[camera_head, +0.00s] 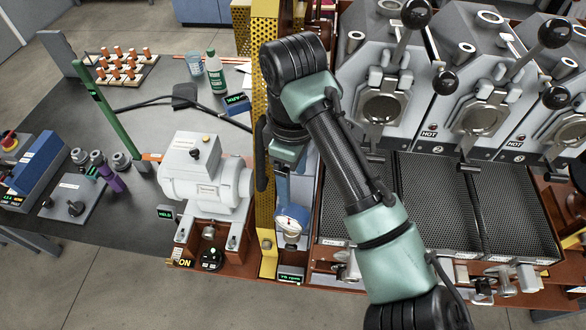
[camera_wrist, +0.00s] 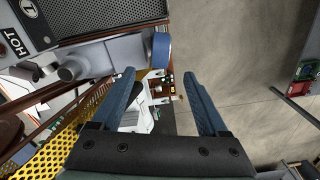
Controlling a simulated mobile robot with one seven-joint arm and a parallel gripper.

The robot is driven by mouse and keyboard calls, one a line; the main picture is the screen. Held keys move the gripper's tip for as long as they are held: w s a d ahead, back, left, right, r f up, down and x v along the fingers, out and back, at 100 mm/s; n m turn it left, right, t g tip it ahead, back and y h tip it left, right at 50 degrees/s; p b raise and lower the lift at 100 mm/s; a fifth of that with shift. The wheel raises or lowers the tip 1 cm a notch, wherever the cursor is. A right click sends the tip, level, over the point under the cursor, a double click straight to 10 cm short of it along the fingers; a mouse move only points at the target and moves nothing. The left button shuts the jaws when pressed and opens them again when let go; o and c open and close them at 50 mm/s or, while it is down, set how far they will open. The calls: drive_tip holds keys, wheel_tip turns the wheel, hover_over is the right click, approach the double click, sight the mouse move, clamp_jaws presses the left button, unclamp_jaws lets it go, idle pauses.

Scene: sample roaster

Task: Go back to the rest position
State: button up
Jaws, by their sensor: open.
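My gripper shows in the wrist view (camera_wrist: 160,76) with its two blue fingers spread wide. Nothing is between the fingertips. In the head view my arm reaches up from the bottom right and bends down at the wrist. The gripper is left of the grey roaster units (camera_head: 384,103) and above and right of the white motor-like housing (camera_head: 200,178). I cannot tell whether it touches the guard.
Cooling trays with dark mesh (camera_head: 435,200) lie below the roasters, partly behind my arm. A green-labelled bottle (camera_head: 215,72), a cup (camera_head: 194,63) and a rack of samples (camera_head: 122,68) stand on the dark table (camera_head: 95,215). A green post (camera_head: 103,115) rises at left.

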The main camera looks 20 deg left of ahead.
drive_tip(key=shift+r, duration=0.3)
idle(0.4)
